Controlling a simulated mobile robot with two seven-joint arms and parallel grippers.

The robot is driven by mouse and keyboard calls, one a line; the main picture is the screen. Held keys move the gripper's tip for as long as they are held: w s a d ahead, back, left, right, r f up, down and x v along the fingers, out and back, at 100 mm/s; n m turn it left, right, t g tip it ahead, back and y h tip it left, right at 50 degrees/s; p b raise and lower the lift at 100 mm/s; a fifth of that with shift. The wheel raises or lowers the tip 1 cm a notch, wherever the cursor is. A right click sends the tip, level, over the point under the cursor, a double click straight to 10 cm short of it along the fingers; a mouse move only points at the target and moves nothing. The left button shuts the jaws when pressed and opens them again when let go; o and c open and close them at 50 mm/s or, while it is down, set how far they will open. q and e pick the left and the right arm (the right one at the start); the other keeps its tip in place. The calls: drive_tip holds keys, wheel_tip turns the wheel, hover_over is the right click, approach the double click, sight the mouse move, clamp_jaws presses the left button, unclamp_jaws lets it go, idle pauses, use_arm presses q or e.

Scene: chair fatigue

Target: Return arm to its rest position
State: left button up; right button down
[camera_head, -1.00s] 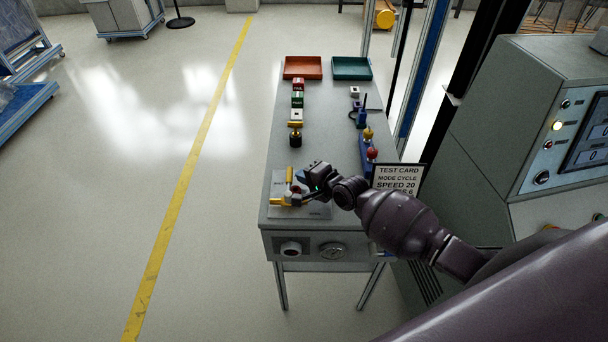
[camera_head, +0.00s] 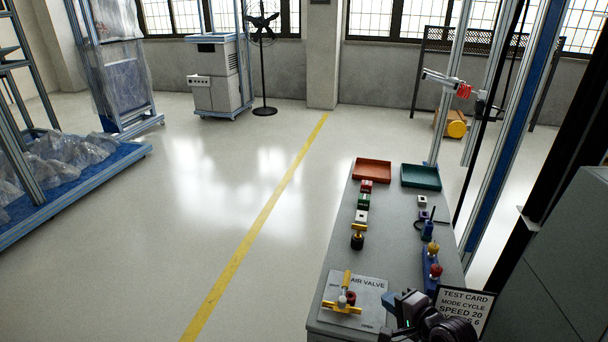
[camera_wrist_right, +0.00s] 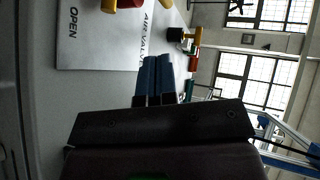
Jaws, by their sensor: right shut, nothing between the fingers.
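My right gripper (camera_head: 392,330) is at the bottom of the head view, over the near right part of the grey table (camera_head: 398,235). In the right wrist view its two blue fingertips (camera_wrist_right: 155,78) are together with nothing between them. The air valve (camera_head: 344,300), with yellow handles and a red part, stands on its white plate (camera_head: 371,288) to the left of the gripper, apart from it. The plate also shows in the right wrist view (camera_wrist_right: 85,45), with the words OPEN and AIR VALVE. My left gripper is not in view.
An orange tray (camera_head: 372,169) and a green tray (camera_head: 421,177) are at the table's far end. Small blocks and fittings line the table's two sides. A test card (camera_head: 463,312) stands at right, near my arm. A grey cabinet (camera_head: 550,270) is farther right. The floor at left is open.

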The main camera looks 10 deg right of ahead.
drive_tip(key=n, duration=0.2)
drive_tip(key=shift+n, duration=0.3)
drive_tip(key=shift+w+r+n, duration=0.1)
drive_tip(key=shift+r+n, duration=0.05)
drive_tip(key=shift+n, duration=0.55)
drive_tip(key=s+n, duration=0.1)
drive_tip(key=n, duration=0.2)
drive_tip(key=s+n+h, duration=0.1)
drive_tip(key=n, duration=0.2)
drive_tip(key=s+n+h, duration=0.1)
drive_tip(key=s+n, duration=0.1)
drive_tip(key=n, duration=0.1)
drive_tip(key=shift+a+r+n+t, duration=0.2)
drive_tip(key=shift+a+n+t, duration=0.2)
drive_tip(key=s+f+g+h, duration=0.1)
drive_tip(key=s+f, duration=0.2)
drive_tip(key=s, duration=0.5)
drive_tip(key=s+d+f+h, duration=0.1)
drive_tip(key=s+f+h, duration=0.1)
drive_tip(key=s+f, duration=0.2)
drive_tip(key=s, duration=0.3)
drive_tip(key=shift+s+d+g+h, duration=0.15)
drive_tip(key=shift+s+g+h, duration=0.15)
drive_tip(key=shift+s+g, duration=0.1)
